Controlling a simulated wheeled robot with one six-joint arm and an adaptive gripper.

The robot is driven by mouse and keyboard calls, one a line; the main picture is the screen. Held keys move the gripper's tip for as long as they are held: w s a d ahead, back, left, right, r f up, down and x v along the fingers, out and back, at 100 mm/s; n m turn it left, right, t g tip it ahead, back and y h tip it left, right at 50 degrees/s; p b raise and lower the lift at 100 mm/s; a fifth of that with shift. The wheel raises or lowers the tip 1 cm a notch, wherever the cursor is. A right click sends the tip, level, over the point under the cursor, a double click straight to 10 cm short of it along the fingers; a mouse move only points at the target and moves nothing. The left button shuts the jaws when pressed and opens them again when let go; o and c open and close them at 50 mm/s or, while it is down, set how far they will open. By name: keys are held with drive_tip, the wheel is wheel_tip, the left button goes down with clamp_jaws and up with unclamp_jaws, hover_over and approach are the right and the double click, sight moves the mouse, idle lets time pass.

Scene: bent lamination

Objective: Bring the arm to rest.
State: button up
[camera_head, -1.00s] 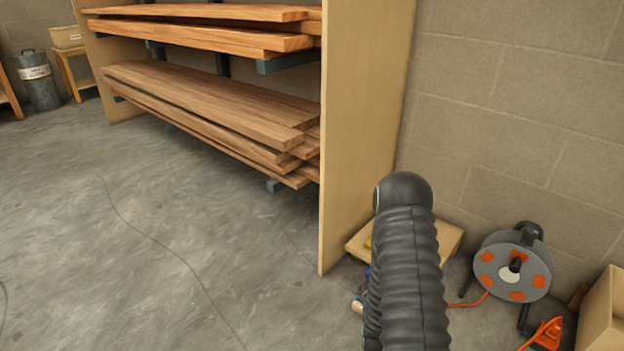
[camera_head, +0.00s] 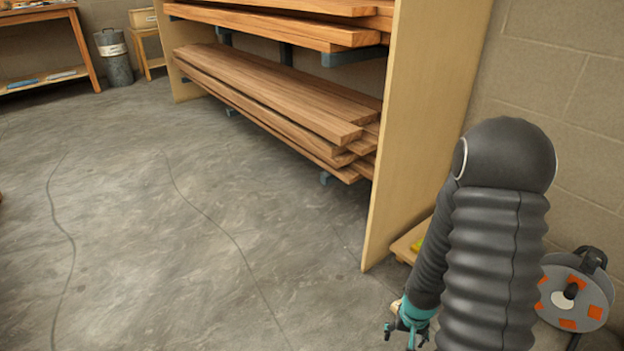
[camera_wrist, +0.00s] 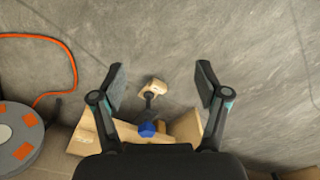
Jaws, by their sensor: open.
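My arm, in a black ribbed sleeve, rises at the right of the head view and bends down at its top. My gripper (camera_head: 408,328) hangs low beside it, with teal on its wrist, partly behind the sleeve. In the wrist view my gripper (camera_wrist: 161,84) has its two fingers wide apart with nothing clasped. A mallet-like tool (camera_wrist: 152,88) with a pale head, dark shaft and blue end shows between and beyond the fingers. How far it is from them I cannot tell.
A timber rack (camera_head: 425,130) with stacked boards (camera_head: 290,100) stands behind. A low wooden stand (camera_head: 403,246) and a cable reel (camera_head: 575,300) are near my arm at right. An orange cable (camera_wrist: 70,62) shows in the wrist view. The floor (camera_head: 150,240) at left is clear.

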drive_tip(key=s+a+r+n+t+p, duration=0.1)
drive_tip(key=s+r, duration=0.3)
drive_tip(key=r, duration=1)
drive_tip(key=s+a+r+n+t+p, duration=0.1)
drive_tip(key=s+a+r+t+p, duration=0.1)
drive_tip(key=r, duration=1.3)
drive_tip(key=s+a+r+t+p, duration=0.1)
drive_tip(key=s+a+r+p, duration=0.3)
drive_tip(key=r, duration=1.1)
drive_tip(key=s+a, duration=0.1)
drive_tip(key=s, duration=0.1)
drive_tip(key=shift+s+r+n+t, duration=0.2)
drive_tip(key=shift+s+n+t, duration=0.15)
drive_tip(key=shift+n+t, duration=0.05)
